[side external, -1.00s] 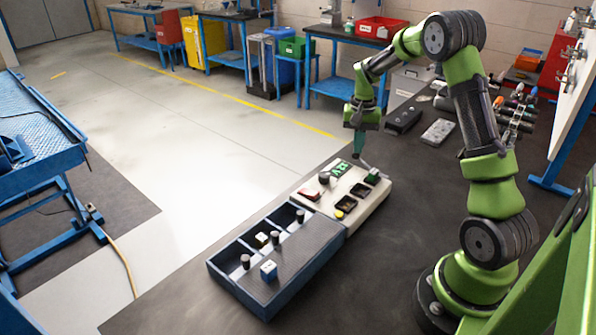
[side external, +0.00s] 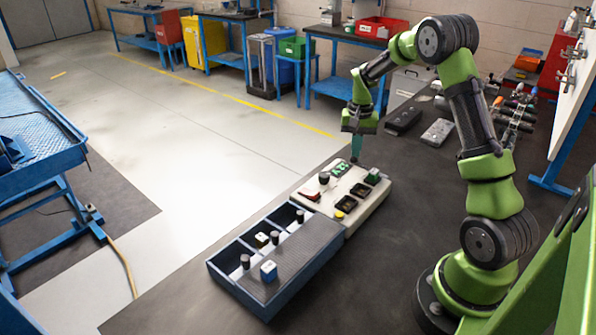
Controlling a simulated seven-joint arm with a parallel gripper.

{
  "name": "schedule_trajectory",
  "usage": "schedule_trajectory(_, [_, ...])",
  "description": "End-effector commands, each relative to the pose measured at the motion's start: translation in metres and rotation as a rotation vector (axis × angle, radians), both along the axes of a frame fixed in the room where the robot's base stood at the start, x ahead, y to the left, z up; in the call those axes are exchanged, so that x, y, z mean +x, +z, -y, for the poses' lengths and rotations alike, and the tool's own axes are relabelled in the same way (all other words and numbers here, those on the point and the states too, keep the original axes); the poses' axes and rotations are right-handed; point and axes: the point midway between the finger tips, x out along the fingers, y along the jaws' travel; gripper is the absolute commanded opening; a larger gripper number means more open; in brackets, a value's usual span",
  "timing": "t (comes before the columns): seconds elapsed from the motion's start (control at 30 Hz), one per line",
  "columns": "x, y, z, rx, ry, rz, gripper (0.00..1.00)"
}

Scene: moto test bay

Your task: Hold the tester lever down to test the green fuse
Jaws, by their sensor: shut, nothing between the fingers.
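The cream tester box (side external: 378,199) stands on the dark bench, with a small green display (side external: 340,168), dark sockets and a black knob (side external: 324,178) on top. The green fuse (side external: 373,176) sits in the socket at the tester's right end. My gripper (side external: 356,160) points down at the tester's back edge, left of the green fuse, with its fingers shut and empty. The tester lever cannot be made out now; whether the fingertips touch it is unclear.
A blue-grey tray (side external: 312,259) adjoins the tester, with black pegs in its compartments, a blue-and-white block (side external: 268,271) and a pale block (side external: 262,239). A red part (side external: 310,194) and a yellow button (side external: 339,215) are on the tester. The bench in front is clear.

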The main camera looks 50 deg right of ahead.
Motion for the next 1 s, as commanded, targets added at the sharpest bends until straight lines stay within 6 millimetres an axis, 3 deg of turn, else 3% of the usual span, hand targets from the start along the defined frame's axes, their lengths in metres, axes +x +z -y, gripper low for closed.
schedule_trajectory(1.0, [0.002,-0.013,0.0,0.0,0.0,-0.002,0.0])
